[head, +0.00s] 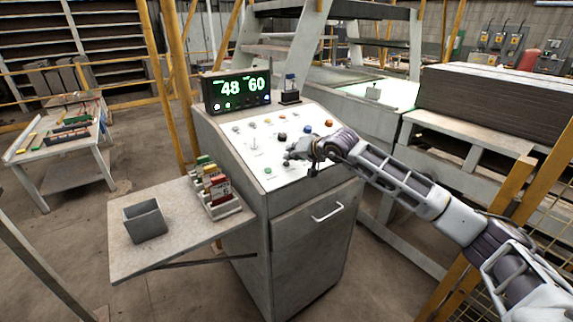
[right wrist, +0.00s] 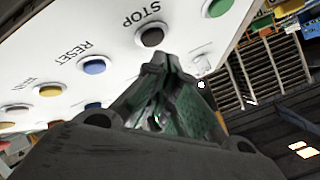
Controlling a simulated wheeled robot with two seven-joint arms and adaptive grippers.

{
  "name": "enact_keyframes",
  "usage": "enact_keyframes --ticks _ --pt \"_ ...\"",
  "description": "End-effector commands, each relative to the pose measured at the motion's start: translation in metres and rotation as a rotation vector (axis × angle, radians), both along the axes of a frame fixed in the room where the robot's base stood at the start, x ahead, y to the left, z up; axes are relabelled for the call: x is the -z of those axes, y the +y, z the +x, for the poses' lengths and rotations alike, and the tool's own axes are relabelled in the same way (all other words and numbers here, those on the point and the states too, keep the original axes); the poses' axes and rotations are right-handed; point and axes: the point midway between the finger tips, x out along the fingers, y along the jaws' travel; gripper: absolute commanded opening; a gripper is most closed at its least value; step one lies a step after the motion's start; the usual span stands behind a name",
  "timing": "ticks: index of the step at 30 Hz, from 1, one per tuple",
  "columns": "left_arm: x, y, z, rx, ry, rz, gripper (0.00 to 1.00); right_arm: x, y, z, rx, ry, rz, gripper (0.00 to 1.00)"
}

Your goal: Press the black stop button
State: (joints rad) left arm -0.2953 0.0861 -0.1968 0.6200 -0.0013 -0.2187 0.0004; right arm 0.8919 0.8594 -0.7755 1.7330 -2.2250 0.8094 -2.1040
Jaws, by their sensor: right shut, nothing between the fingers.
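The black stop button (right wrist: 151,36) sits in a pale ring on the white panel, beside the printed word STOP, in the right wrist view. My right gripper (right wrist: 166,60) is shut and empty; its fingertips are close to the button's lower edge in that view. Whether they touch the panel I cannot tell. In the head view my right gripper (head: 290,157) is over the front part of the sloped console top (head: 256,152), and the stop button cannot be made out there, likely hidden by the gripper. My left gripper is not in view.
A blue RESET button (right wrist: 94,66) and a green button (right wrist: 218,7) flank the stop button. A yellow button (right wrist: 50,90) is farther along. A lit display (head: 238,90) stands at the console's back. A side shelf holds a grey bin (head: 145,222) and a card rack (head: 222,208).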

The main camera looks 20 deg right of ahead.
Motion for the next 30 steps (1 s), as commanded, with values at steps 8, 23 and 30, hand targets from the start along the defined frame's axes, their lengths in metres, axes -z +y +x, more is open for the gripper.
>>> enact_keyframes --ticks 8,23,30 --pt "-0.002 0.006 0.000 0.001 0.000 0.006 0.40 -0.007 -0.001 -0.001 0.001 -0.001 0.000 0.00" --pt "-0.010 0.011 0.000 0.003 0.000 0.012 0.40 -0.036 -0.004 -0.009 0.001 -0.002 -0.001 0.00" --pt "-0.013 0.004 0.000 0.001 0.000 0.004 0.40 -0.047 -0.005 -0.013 0.000 0.000 -0.001 0.00"
